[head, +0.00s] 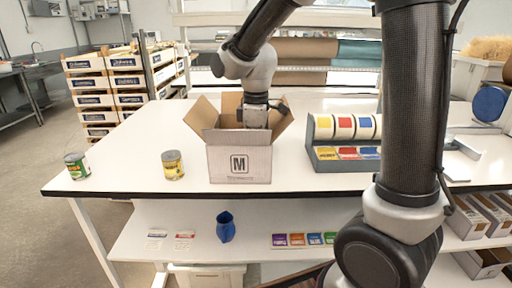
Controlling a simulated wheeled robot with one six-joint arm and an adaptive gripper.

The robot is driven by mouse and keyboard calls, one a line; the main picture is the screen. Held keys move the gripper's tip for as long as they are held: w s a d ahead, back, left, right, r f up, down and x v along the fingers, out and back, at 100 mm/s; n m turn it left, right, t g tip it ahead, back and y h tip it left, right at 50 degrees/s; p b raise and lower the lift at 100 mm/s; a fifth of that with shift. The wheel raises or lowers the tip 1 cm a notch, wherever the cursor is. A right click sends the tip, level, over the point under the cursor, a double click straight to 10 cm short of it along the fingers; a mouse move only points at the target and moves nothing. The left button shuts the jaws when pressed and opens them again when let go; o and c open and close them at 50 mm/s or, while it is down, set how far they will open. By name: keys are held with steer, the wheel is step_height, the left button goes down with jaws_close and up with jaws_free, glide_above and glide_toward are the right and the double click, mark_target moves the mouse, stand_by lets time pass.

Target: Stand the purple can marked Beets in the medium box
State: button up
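The medium box (225,163) is an open carton marked M, standing on the white table (120,170) with its flaps spread. My gripper (256,117) reaches down from above into the box's right part. Its fingers are hidden behind the front wall, so I cannot see whether they are open or hold anything. No purple can shows; the inside of the box is hidden.
A green-labelled can (77,166) stands at the table's left corner. A yellow can (172,165) stands left of the box. A grey rack (322,162) with coloured label rolls is to the right. A blue object (225,228) is on the lower shelf.

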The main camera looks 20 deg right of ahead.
steer(key=o, duration=1.2)
step_height(320, 180, up, 16)
stand_by(0.8)
steer(key=s+d+f+m+t, duration=0.1)
steer(key=s+d+f+m, duration=0.1)
steer(key=s+d+m, duration=0.2)
steer(key=s+d+f+m+t, duration=0.2)
steer(key=s+d+m, duration=0.2)
steer(key=s+d, duration=0.2)
steer(key=s+d+f+m+t, duration=0.1)
steer(key=s+d+m, duration=0.3)
steer(key=s, duration=0.5)
steer(key=shift+d+f+m, duration=0.15)
steer(key=shift+d+f, duration=0.05)
steer(key=shift+f, duration=0.25)
steer(key=shift+d+f+m, duration=0.15)
steer(key=shift+d+f, duration=0.05)
steer(key=shift+f, duration=0.25)
